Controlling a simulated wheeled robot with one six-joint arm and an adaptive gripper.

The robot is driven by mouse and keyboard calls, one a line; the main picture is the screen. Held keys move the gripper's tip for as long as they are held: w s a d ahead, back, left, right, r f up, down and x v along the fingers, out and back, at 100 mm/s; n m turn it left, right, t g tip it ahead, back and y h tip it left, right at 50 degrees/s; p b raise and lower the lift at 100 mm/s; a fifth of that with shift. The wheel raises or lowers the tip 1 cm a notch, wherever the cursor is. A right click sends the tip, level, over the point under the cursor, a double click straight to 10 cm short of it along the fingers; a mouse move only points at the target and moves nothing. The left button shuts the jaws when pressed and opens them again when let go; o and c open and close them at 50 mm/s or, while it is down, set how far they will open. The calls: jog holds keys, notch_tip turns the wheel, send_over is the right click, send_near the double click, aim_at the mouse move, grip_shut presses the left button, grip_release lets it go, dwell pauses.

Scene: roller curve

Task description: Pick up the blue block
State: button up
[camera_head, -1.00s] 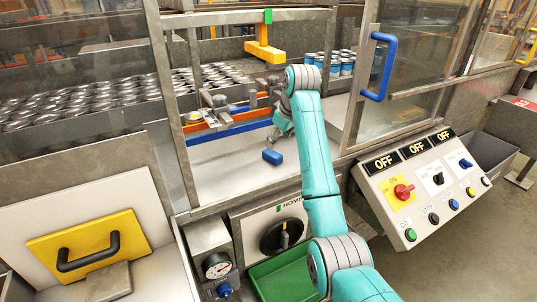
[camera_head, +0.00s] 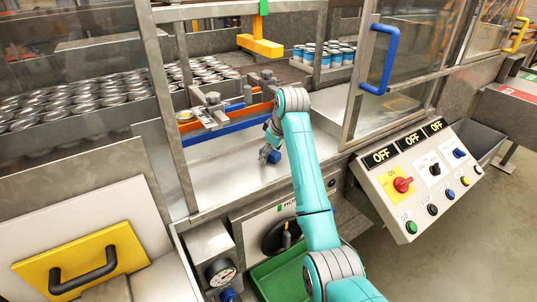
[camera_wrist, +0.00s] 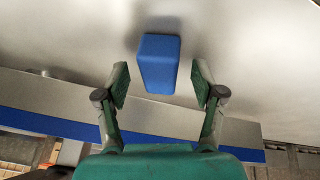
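The blue block (camera_head: 274,157) lies on the pale metal surface inside the open guard bay, partly hidden by my gripper in the head view. In the wrist view the blue block (camera_wrist: 159,62) lies ahead of and partly between the green fingers. My gripper (camera_wrist: 160,80) is open, one finger on each side of the block, with a gap visible on both sides. In the head view my gripper (camera_head: 266,151) is small and close to the block; its fingers are hard to make out there.
A blue rail (camera_head: 229,129) and an orange rail (camera_head: 240,115) run behind the block. A steel post (camera_head: 172,110) stands left, and a glass door with a blue handle (camera_head: 379,60) right. A control panel (camera_head: 415,180) and green tray (camera_head: 280,278) are in front.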

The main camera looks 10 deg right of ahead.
grip_shut()
